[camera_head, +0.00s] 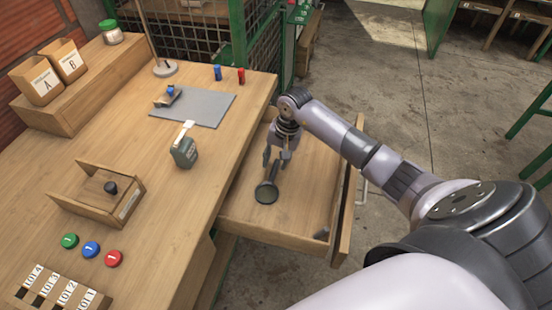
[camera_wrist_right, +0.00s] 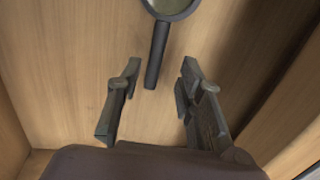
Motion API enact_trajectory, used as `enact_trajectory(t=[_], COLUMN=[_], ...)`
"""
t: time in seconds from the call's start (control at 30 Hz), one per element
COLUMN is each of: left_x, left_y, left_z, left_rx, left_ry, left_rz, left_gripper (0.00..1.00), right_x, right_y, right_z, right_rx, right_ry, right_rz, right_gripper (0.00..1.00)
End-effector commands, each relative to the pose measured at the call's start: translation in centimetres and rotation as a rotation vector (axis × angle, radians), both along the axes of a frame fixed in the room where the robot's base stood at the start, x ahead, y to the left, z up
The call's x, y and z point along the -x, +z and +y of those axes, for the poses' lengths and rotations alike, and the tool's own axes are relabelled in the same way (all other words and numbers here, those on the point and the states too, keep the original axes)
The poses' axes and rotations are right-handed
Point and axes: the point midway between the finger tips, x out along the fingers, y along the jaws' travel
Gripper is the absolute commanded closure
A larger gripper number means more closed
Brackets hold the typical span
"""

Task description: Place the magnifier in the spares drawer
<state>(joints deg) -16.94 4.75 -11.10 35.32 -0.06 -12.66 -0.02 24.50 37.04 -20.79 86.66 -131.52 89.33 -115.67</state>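The magnifier (camera_head: 266,191) has a dark handle and a round dark-rimmed lens. It lies inside the open drawer (camera_head: 312,190) with its lens towards the drawer's near side. My right gripper (camera_head: 277,158) is over the drawer at the handle end of the magnifier. In the wrist view its fingers (camera_wrist_right: 157,85) are apart with nothing held between them. My left gripper is not in view.
The workbench (camera_head: 165,235) beside the drawer holds a grey mat (camera_head: 195,107), a grey-green device (camera_head: 185,152), a wooden box (camera_head: 97,193) and coloured discs (camera_head: 91,249). A small dark object (camera_head: 321,235) lies in the drawer's near corner. Concrete floor is open beyond the drawer.

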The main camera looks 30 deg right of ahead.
Motion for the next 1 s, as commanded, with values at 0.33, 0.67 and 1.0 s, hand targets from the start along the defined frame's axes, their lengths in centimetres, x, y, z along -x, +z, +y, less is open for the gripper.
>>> enact_trajectory(t=[0.33, 0.67, 1.0], left_x=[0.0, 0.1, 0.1], left_y=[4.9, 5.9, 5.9], left_z=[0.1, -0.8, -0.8], left_rx=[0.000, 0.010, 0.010], left_ry=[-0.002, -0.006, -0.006], left_rz=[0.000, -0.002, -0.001], left_gripper=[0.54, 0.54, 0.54], right_x=[0.9, 1.3, 1.3], right_y=[8.7, 11.0, 11.0], right_z=[-1.5, -1.9, -1.8], right_rx=[0.007, 0.004, 0.004], right_ry=[-0.002, -0.002, -0.001], right_rz=[-0.005, -0.002, -0.003], right_gripper=[0.66, 0.66, 0.66])
